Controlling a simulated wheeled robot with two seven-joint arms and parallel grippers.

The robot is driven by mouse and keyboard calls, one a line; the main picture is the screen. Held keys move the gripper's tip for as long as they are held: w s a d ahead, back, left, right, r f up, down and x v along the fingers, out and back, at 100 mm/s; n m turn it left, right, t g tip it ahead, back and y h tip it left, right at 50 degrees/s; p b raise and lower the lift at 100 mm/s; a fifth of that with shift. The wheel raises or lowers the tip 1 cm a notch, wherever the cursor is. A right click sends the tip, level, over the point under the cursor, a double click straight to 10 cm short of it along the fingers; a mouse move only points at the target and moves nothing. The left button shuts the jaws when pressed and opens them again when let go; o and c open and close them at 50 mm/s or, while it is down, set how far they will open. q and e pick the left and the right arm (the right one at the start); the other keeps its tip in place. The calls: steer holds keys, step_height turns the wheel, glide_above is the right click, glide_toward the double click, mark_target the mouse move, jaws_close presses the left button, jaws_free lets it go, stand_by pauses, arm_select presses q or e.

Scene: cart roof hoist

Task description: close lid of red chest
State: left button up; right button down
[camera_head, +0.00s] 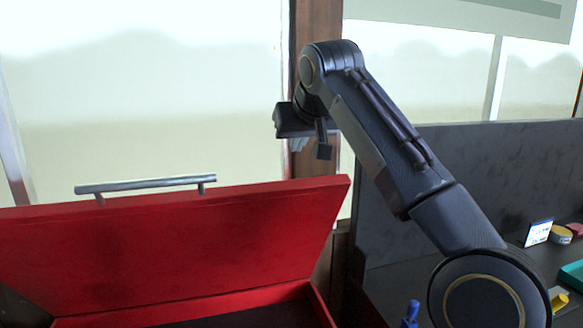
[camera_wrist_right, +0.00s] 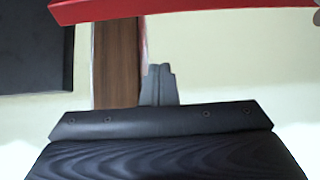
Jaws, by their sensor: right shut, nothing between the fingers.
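The red chest (camera_head: 318,305) is at the lower left in the head view, its dark inside partly showing. Its red lid (camera_head: 150,250) stands open, tilted up. A silver bar handle (camera_head: 145,185) is fixed near the lid's upper edge. My right gripper (camera_head: 299,144) is raised above the lid's right corner, apart from it in the picture. In the right wrist view the right gripper's fingers (camera_wrist_right: 159,84) are together and empty. The lid's red edge (camera_wrist_right: 190,10) crosses the top of that view, beyond the fingertips. My left gripper is not in view.
A dark panel (camera_head: 470,170) stands at the right. In front of it a dark shelf holds a small sign (camera_head: 538,232), a yellow round item (camera_head: 561,235) and a teal tray (camera_head: 572,274). A brown post (camera_head: 318,20) and pale windows are behind.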

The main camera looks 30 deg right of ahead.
mark_target(296, 179)
steer(key=x, duration=0.6)
steer(key=shift+w+d+f, duration=0.1)
steer(key=shift+d, duration=0.05)
steer(key=shift+s+f, duration=0.25)
steer(key=s, duration=0.1)
steer(key=s+f, duration=0.1)
steer(key=shift+s+a, duration=0.3)
steer(key=shift+s+f, duration=0.1)
steer(key=shift+f, duration=0.15)
steer(key=shift+s, duration=0.1)
steer(key=shift+a, duration=0.1)
